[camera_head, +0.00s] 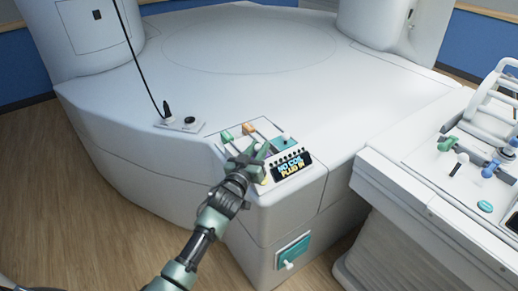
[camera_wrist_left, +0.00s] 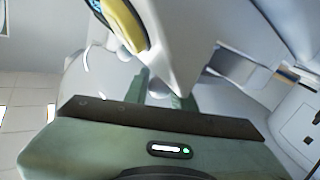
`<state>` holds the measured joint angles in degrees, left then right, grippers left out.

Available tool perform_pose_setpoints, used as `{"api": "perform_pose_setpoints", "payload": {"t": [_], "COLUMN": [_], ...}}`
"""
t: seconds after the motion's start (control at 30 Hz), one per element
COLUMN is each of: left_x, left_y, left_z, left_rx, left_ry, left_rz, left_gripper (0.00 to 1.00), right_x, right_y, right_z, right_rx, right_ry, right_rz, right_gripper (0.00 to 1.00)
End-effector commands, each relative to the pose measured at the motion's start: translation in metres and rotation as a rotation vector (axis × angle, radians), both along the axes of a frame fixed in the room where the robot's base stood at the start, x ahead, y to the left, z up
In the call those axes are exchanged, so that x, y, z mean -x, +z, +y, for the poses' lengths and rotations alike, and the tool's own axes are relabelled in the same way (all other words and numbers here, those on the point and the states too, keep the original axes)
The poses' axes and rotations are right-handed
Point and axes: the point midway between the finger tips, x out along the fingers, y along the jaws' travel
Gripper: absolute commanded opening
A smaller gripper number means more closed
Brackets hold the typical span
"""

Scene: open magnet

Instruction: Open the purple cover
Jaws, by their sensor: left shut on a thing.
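My left gripper (camera_head: 246,159) is at the control panel (camera_head: 215,148) on the front corner of the white machine, left of the display. In the left wrist view its two green fingers (camera_wrist_left: 160,92) are shut on a small pale part, mostly hidden between them. I cannot tell exactly which part it is. A green lever (camera_head: 227,136) and an orange lever (camera_head: 249,129) stand just beyond the gripper. My right gripper is not in view.
The display (camera_head: 292,168) reads "NO COIL PLUG IN", with a row of dark knobs above it. A teal switch plate (camera_head: 292,252) is on the front face below. A white table with coloured handles (camera_head: 447,144) stands at right. The wooden floor (camera_head: 120,235) at left is clear.

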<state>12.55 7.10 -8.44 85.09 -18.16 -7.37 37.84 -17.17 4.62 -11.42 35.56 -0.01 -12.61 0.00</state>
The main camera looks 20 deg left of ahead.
Motion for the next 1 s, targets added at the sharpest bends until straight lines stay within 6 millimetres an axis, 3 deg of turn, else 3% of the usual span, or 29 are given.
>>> {"api": "perform_pose_setpoints", "payload": {"t": [0.2,0.3,0.63,0.67,0.73,1.0], "left_x": [-0.029,-0.036,-0.038,-0.038,-0.038,-0.038], "left_y": [0.001,0.001,0.001,0.001,0.001,0.001], "left_z": [0.038,0.048,0.05,0.05,0.05,0.05], "left_rx": [-0.006,-0.004,-0.001,-0.001,-0.001,-0.001], "left_ry": [0.005,0.005,0.004,0.004,0.004,0.004], "left_rz": [-0.002,-0.003,-0.001,-0.001,-0.001,-0.001], "left_gripper": [0.0,0.0,0.0,0.28,0.46,0.46], "right_x": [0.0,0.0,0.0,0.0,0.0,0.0], "right_y": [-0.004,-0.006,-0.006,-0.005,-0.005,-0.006], "right_z": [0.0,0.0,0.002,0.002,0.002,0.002], "right_rx": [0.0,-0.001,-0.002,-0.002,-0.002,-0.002], "right_ry": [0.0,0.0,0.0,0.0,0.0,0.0], "right_rz": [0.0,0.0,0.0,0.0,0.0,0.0], "right_gripper": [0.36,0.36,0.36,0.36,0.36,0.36]}}
